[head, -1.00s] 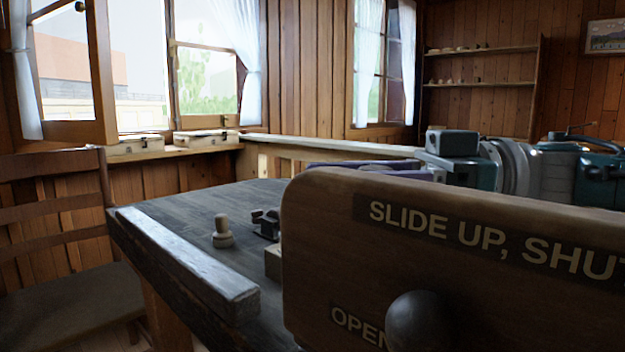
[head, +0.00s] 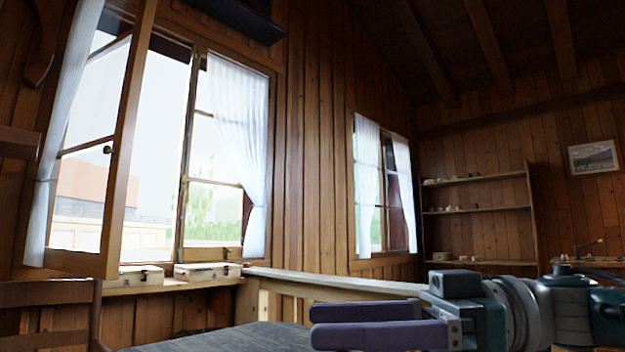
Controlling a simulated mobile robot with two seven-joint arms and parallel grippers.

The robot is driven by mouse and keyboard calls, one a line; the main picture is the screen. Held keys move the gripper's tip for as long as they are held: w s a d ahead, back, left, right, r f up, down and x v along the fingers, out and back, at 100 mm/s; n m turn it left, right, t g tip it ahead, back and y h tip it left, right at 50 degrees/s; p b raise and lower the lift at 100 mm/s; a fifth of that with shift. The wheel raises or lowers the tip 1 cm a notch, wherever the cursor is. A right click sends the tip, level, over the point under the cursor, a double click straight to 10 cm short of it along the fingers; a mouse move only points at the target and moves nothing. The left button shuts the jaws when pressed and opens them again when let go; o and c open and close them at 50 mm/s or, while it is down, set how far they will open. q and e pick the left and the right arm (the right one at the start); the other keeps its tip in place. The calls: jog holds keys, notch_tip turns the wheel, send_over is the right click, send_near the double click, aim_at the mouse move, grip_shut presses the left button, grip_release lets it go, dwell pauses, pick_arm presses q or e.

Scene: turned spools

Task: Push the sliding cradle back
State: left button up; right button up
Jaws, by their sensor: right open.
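My right gripper (head: 316,323) is at the lower right, its arm coming in from the right. Its two purple fingers point left, one above the other in the picture, with a gap between them. It is open and nothing shows between the fingers. Only a strip of the dark table top (head: 225,338) shows at the bottom edge, left of the fingers. The sliding cradle is not in view. My left gripper is not in view.
Two pale cases (head: 207,271) sit on the sill of the open window (head: 130,150). A wooden chair back (head: 48,296) stands at lower left. A shelf rack (head: 476,209) is on the far wall. The air above the gripper is clear.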

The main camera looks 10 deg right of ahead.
notch_tip(320, 180, up, 17)
jog(key=p, duration=0.3)
dwell(0.4)
